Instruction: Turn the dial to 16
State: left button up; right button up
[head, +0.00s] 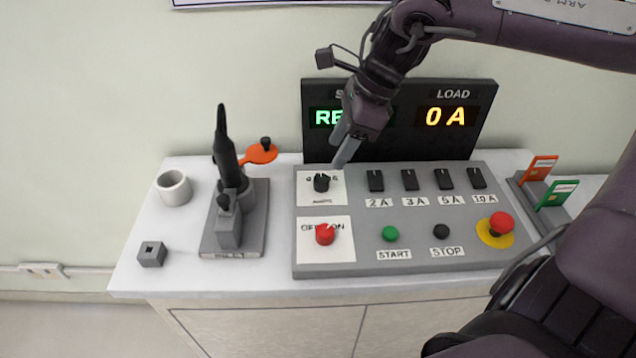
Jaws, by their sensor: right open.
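A black dial (321,182) sits on a white plate at the upper left of the grey control panel (365,257). The small numbers around it are too small to read, so its setting cannot be told. My right gripper (342,155) hangs just above and to the right of the dial, fingers pointing down. It is open and empty, and looks apart from the dial. The display (480,145) behind it reads "LOAD 0 A" in amber; its green left text is partly hidden by my gripper. My left gripper is not in view.
A red OFF/ON knob (325,234) is below the dial. Several black switches (410,180), green (390,233) and black (441,231) buttons and a red stop button (501,223) lie to the right. A black-handled device (228,165) and a cup (174,187) stand left.

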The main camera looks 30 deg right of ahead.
aim_at(322, 178)
jog(key=x, duration=0.7)
jog(key=shift+f, duration=0.25)
jog(key=c, duration=1)
